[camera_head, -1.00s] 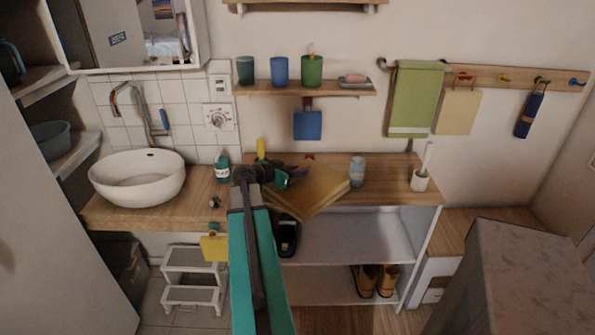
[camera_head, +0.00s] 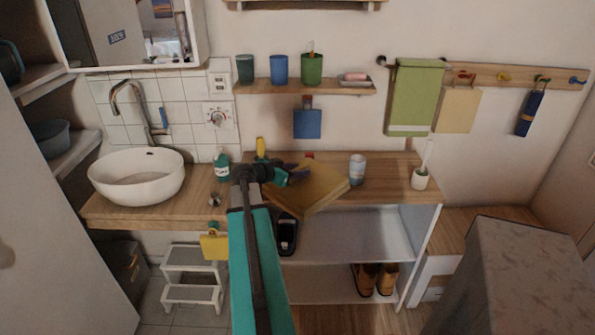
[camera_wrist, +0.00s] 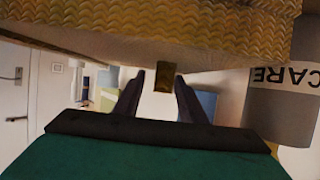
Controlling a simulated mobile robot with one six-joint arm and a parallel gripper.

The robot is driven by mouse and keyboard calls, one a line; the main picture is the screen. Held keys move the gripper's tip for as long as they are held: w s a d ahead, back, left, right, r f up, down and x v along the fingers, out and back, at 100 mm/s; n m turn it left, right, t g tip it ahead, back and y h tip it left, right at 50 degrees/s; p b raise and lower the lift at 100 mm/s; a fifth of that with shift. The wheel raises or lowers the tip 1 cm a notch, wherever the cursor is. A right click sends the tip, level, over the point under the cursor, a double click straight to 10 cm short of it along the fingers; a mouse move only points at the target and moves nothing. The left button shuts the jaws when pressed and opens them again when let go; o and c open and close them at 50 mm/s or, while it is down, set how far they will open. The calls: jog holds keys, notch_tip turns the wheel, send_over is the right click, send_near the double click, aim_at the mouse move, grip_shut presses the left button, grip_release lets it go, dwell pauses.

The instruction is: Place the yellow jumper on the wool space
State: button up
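The yellow jumper (camera_head: 318,194) lies as a flat folded block on the wooden counter, turned at an angle, with its near corner at the front edge. My gripper (camera_head: 302,172) is at its back left part and partly covers it. In the wrist view, yellow knitted fabric (camera_wrist: 160,22) fills the top. My two dark fingers (camera_wrist: 159,95) stand apart below it. A small brown tab (camera_wrist: 165,77) shows between the fingertips, and I see no clear grip on it. I cannot tell which place is the wool space.
A striped cup (camera_head: 357,170) and a white brush holder (camera_head: 420,180) stand right of the jumper. A green bottle (camera_head: 222,166) and a sink (camera_head: 138,176) are to the left. Below is an open shelf (camera_head: 360,236) with clear room. A grey object (camera_wrist: 290,105) reads "CARE".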

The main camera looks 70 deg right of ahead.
jog(key=shift+r, duration=0.2)
notch_tip(320, 180, up, 4)
jog(key=b, duration=0.2)
send_over(275, 190)
jog(key=shift+r, duration=0.2)
jog(key=shift+r, duration=0.15)
dwell(0.4)
